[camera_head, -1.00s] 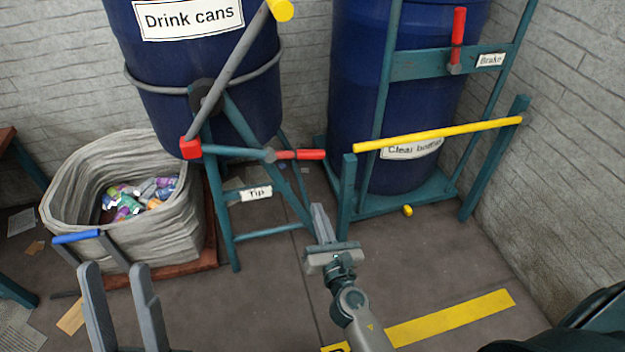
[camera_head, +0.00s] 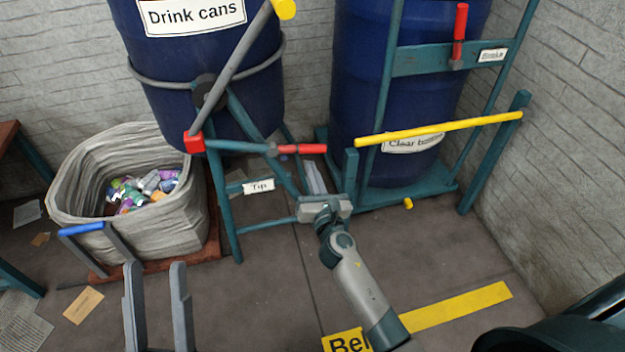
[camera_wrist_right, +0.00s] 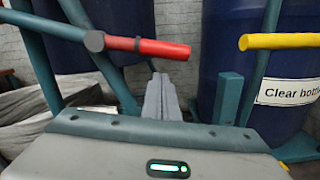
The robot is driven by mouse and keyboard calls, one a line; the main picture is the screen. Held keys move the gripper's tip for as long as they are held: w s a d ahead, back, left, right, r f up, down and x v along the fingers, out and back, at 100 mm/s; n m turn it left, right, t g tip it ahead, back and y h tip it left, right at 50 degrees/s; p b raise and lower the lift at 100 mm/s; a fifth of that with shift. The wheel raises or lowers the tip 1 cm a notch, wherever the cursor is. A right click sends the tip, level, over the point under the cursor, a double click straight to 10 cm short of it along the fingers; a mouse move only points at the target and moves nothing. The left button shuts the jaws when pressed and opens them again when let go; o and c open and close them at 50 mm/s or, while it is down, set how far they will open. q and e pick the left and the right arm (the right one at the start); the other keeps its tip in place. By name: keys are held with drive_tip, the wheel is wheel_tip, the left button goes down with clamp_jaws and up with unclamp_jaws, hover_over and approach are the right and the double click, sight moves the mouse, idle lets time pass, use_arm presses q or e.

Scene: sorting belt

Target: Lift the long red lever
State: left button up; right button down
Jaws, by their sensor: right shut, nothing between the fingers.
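The lever with the red handle (camera_head: 302,149) runs out sideways from a grey pivot on the teal frame, above the label "Tip" (camera_head: 258,186). It lies about level. Its red handle (camera_wrist_right: 150,48) also crosses the upper part of the right wrist view. My right gripper (camera_head: 311,168) is shut and empty, with its fingertips just below the red handle in the picture; I see no clear contact. Its closed fingers (camera_wrist_right: 161,88) show under the handle in the wrist view. My left gripper (camera_head: 155,272) is open and empty at the lower left, away from the lever.
A shorter upright red handle (camera_head: 460,24) stands by the "Brake" label (camera_head: 492,55). A yellow bar (camera_head: 440,132) and a teal post (camera_head: 350,180) stand to the right of my right gripper. A grey sack of cans (camera_head: 75,195) sits at left. The front floor is fairly open.

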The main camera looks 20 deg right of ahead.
use_arm(q)
drive_tip(key=shift+s+d+f+g+p, duration=0.15)
drive_tip(key=shift+d+f+g, duration=0.25)
drive_tip(key=shift+f, duration=0.2)
drive_tip(key=shift+w+d+f+g+p, duration=0.15)
drive_tip(key=shift+d+f+g, duration=0.1)
drive_tip(key=shift+f+g, duration=0.3)
use_arm(e)
drive_tip(key=shift+w+d+r, duration=0.15)
drive_tip(key=shift+d+r, duration=0.05)
drive_tip(key=shift+r, duration=0.7)
use_arm(q)
drive_tip(key=shift+s, duration=0.1)
drive_tip(key=shift+d, duration=0.1)
use_arm(e)
drive_tip(key=shift+r, duration=0.15)
